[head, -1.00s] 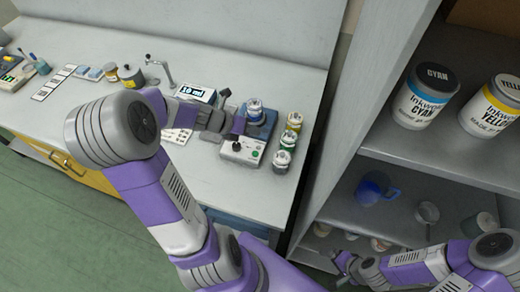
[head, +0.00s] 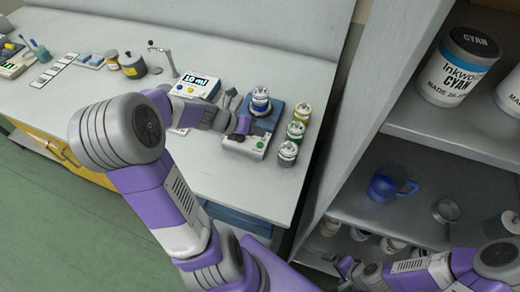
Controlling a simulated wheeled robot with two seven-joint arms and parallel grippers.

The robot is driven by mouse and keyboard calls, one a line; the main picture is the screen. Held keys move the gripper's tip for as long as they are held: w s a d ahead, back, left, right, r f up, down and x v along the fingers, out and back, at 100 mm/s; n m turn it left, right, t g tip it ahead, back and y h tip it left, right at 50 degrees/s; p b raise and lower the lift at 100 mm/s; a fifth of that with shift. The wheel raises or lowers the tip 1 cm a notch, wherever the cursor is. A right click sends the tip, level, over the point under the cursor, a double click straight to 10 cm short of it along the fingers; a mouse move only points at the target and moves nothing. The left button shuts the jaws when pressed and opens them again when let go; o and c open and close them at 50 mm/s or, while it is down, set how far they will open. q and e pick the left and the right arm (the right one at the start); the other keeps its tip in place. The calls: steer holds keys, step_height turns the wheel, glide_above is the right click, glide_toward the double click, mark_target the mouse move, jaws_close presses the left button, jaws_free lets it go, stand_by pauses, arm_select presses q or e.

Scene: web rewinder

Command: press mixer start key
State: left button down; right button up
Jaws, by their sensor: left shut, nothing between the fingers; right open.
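The mixer is a small bench machine with a blue top plate (head: 272,117) and a pale front panel (head: 255,152) with a green key (head: 260,145). A small jar with a blue label (head: 260,101) stands on its plate. My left gripper (head: 238,137) is shut and empty, with its fingertips over the left part of the front panel, left of the green key. I cannot tell whether the tips touch the panel. My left gripper hides part of it. My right gripper (head: 346,265) is open and empty at the lower right, in front of the shelf.
Several small jars (head: 296,130) stand just right of the mixer. A dosing unit with a "10 ml" display (head: 196,88) and a tap (head: 160,58) stand to the left. The shelf unit (head: 420,140) at right holds a cyan ink can (head: 459,67) and a blue mug (head: 391,184).

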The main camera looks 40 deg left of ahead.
mark_target(257, 145)
arm_select(q)
step_height(257, 145, down, 3)
steer(key=shift+b, duration=0.7)
arm_select(e)
step_height(257, 145, down, 2)
steer(key=shift+f, duration=0.1)
arm_select(q)
steer(key=shift+f, duration=0.1)
stand_by(1.1)
steer(key=shift+f, duration=0.35)
arm_select(e)
steer(key=shift+f, duration=0.1)
